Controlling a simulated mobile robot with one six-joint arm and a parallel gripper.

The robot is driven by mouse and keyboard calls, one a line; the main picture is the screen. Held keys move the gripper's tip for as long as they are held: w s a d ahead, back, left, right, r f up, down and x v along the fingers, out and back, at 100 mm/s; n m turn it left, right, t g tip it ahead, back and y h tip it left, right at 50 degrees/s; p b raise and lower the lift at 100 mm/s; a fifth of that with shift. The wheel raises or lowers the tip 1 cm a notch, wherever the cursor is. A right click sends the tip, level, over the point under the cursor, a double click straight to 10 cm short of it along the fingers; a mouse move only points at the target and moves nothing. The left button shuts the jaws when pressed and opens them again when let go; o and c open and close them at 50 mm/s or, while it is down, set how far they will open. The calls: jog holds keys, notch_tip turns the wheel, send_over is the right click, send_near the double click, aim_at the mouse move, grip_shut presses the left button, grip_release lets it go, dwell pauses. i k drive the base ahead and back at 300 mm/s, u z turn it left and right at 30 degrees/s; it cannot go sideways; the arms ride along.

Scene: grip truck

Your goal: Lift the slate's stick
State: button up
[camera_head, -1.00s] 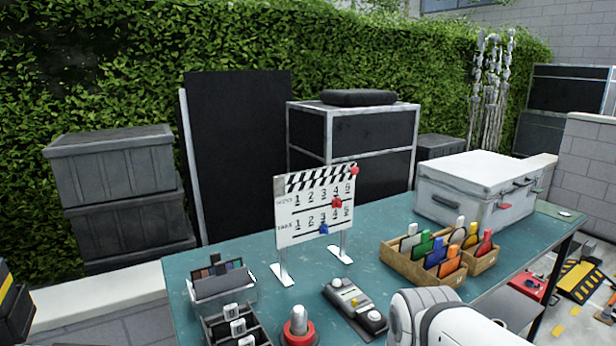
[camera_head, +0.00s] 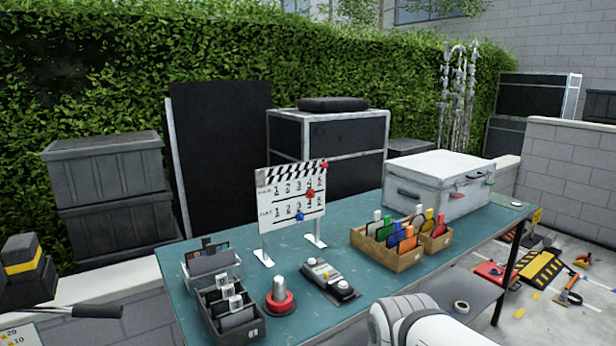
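The slate (camera_head: 290,204) is a white board with number rows, standing on two metal feet on the teal table (camera_head: 350,258). Its black-and-white striped stick (camera_head: 290,172) lies along the top edge, with no clear gap below it. A red knob (camera_head: 324,165) sits at the stick's right end. A red marker and a blue marker sit on the board. A white part of my arm shows at the bottom right of the picture. My gripper is not in view.
On the table are a wooden box (camera_head: 378,254) of coloured cards, a white case (camera_head: 437,196), a control box (camera_head: 331,280), a red-based knob (camera_head: 280,297) and card trays (camera_head: 232,322). Dark cases stand behind. Bare tabletop lies around the slate's feet.

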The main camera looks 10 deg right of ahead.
aim_at(314, 164)
jog(key=u, duration=0.05)
jog(key=k, duration=0.6)
jog(key=z, duration=0.8)
jog(key=i, duration=2.1)
jog(key=u, duration=0.9)
